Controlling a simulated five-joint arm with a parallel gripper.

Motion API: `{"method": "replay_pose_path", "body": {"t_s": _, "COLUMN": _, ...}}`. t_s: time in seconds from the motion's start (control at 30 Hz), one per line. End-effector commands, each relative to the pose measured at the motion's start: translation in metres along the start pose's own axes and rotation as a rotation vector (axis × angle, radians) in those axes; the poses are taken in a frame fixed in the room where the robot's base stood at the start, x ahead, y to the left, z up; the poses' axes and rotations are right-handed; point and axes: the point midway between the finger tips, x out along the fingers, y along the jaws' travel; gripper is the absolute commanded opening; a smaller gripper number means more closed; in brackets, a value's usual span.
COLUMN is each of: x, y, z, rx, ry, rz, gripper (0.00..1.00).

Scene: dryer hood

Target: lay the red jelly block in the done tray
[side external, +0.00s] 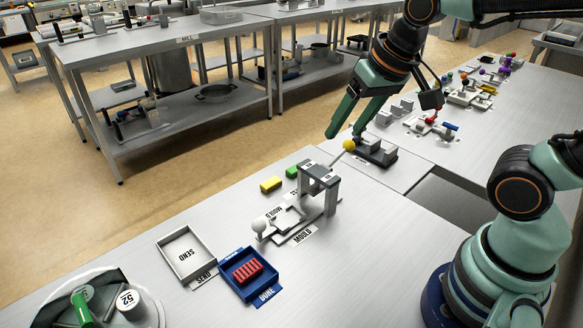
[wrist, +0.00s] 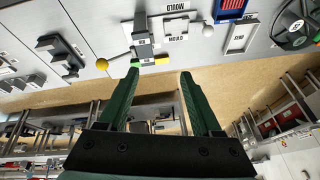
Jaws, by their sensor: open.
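The red jelly block (side external: 248,271), ridged on top, lies inside the blue done tray (side external: 262,289), which is labelled DONE, at the lower middle of the side view. In the wrist view the red block (wrist: 232,3) and the blue tray (wrist: 226,17) show at the top edge, partly cut off. My gripper (side external: 338,122) is up and well away from the tray, above and behind the mould stand in the side view. In the wrist view my gripper (wrist: 160,72) has its two green fingers spread apart with nothing between them.
An empty white SEND tray (side external: 188,257) stands left of the done tray. The grey mould stand (side external: 320,183) has a white knob (side external: 258,225) and a yellow ball (side external: 349,146) near it. Yellow (side external: 271,184) and green (side external: 292,171) blocks lie behind. A round tub (side external: 100,305) is front left.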

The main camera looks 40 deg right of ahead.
Motion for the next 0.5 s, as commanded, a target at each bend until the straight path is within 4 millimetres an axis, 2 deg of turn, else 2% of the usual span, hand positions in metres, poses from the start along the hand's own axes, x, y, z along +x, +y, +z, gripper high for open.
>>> {"method": "replay_pose_path", "body": {"t_s": 0.1, "x": -0.007, "y": 0.017, "z": 0.004, "rx": -0.131, "ry": 0.049, "rz": 0.012, "gripper": 0.66}}
{"method": "replay_pose_path", "body": {"t_s": 0.2, "x": -0.009, "y": 0.025, "z": 0.007, "rx": -0.202, "ry": 0.067, "rz": 0.021, "gripper": 0.66}}
{"method": "replay_pose_path", "body": {"t_s": 0.5, "x": -0.01, "y": 0.027, "z": 0.008, "rx": -0.236, "ry": 0.073, "rz": 0.026, "gripper": 0.66}}
